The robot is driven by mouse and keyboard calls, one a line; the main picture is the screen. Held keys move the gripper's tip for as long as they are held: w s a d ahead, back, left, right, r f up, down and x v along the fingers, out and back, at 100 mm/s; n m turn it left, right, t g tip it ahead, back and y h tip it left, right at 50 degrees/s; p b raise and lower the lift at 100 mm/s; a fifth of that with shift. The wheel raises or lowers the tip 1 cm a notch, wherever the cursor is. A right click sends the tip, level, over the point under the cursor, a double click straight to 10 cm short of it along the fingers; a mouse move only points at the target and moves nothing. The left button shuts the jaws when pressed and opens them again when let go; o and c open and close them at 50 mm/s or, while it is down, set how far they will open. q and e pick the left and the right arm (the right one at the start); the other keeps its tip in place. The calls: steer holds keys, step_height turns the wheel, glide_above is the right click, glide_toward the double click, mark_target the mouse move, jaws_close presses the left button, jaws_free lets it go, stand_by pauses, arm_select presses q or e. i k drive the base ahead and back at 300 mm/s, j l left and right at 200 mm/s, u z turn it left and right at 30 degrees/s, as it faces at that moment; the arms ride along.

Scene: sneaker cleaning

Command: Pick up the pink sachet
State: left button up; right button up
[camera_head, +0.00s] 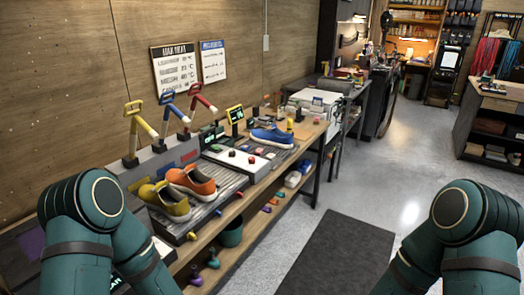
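I cannot make out a pink sachet for certain. Several small red and pale pieces (251,160) lie on and around the white panel on the workbench, too small to identify. My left arm comes in at the lower left and my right arm at the lower right. Only their teal links show. Both grippers are out of view, so their state and anything in them are hidden.
The workbench (215,167) runs along the wooden wall. It carries a yellow shoe (165,199), an orange shoe (193,181), a blue shoe (271,137) and coloured levers (175,107). A lower shelf (262,200) holds small items. The floor around the dark mat (337,258) is clear.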

mark_target(260, 152)
steer(key=i+l, duration=0.3)
steer(key=i, duration=0.25)
steer(key=i+l, duration=0.3)
steer(key=i, duration=0.2)
